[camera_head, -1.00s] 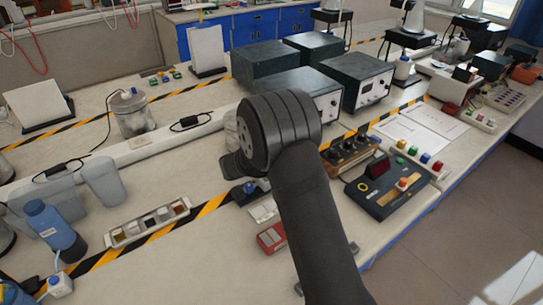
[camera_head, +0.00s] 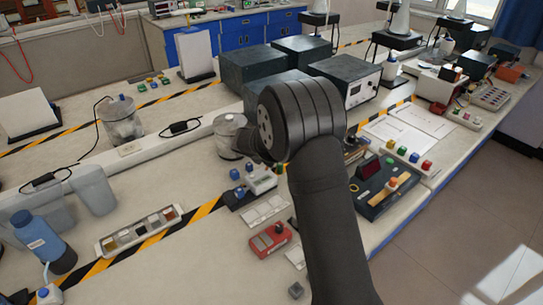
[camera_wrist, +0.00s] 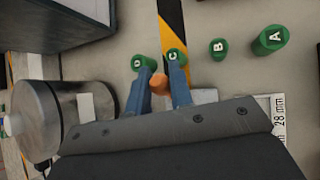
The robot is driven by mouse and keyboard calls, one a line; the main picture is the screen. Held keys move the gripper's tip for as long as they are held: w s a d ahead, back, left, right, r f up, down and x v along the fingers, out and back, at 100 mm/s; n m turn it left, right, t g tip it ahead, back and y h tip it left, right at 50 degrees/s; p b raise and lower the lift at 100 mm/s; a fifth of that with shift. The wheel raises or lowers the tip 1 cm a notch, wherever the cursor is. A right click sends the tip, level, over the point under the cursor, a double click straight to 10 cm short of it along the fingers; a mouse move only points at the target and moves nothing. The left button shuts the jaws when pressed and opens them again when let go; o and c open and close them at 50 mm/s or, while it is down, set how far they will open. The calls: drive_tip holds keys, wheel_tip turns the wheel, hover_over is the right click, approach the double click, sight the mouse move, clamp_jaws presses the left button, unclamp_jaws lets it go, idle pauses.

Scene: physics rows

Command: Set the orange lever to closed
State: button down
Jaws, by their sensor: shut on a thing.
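In the wrist view the two blue fingers of my gripper (camera_wrist: 162,75) are shut on a small orange piece, which looks like the end of the orange lever (camera_wrist: 159,84). Only its rounded end shows; its base and its angle are hidden, so I cannot tell its setting. Green round pieces lettered D (camera_wrist: 138,63), C (camera_wrist: 172,55), B (camera_wrist: 218,49) and A (camera_wrist: 270,40) lie just beyond the fingertips. In the head view my dark arm hides the fingers and the lever.
A metal can (camera_wrist: 50,118) stands close on the left of my gripper in the wrist view. A dark box (camera_wrist: 55,20) is at upper left. In the head view, dark instruments (camera_head: 345,85) stand behind my arm, and a control box (camera_head: 385,188) sits to its right.

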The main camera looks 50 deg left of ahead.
drive_tip(key=c, duration=1.3)
unclamp_jaws()
drive_tip(key=v, duration=1.7)
drive_tip(key=shift+s+r, duration=0.15)
drive_tip(key=x, duration=1.7)
drive_tip(key=shift+w, duration=0.2)
